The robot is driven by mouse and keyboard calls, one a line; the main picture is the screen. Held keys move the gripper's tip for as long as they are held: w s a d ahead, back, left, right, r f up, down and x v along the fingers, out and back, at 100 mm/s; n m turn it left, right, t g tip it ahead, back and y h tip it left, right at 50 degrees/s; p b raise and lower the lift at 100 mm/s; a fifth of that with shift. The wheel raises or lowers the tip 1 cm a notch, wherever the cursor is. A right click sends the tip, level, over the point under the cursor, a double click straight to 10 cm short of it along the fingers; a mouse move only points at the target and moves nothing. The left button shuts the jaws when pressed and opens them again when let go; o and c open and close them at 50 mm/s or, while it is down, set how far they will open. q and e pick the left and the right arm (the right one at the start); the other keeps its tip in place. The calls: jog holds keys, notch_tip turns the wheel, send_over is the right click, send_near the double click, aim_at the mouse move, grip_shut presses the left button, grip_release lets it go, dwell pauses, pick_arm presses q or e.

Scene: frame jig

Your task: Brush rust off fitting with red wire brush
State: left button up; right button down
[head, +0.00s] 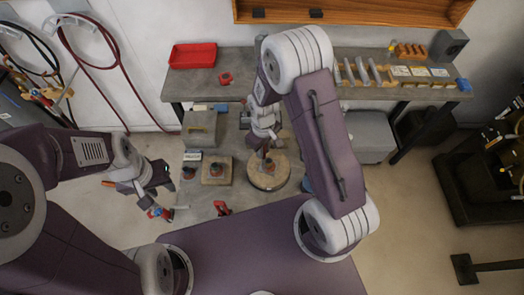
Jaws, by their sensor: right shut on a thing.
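My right gripper (267,146) is low over a round wooden disc (268,182) on the grey bench. It is shut on a small dark reddish thing (268,164) at the disc's top; the gripper partly hides it, and I cannot tell whether it is a fitting or a brush. A rusty dark fitting (216,169) stands on a square wooden block to the left. A similar small piece (188,173) is further left. My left gripper (160,194) is open and apart from these, above a small red and blue item (160,213). I cannot clearly identify the red wire brush.
A red object (222,208) lies near the bench's front edge. A grey box (199,128) stands behind the blocks. The back bench holds a red tray (193,56), a red item (225,78) and several tools. My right arm covers the bench's right part.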

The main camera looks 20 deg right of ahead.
jog(key=shift+s+a, duration=0.85)
jog(key=shift+s, duration=0.25)
dwell(0.6)
jog(key=shift+r, duration=0.1)
notch_tip(320, 180, up, 7)
jog(key=p, duration=0.6)
jog(key=shift+p, duration=0.35)
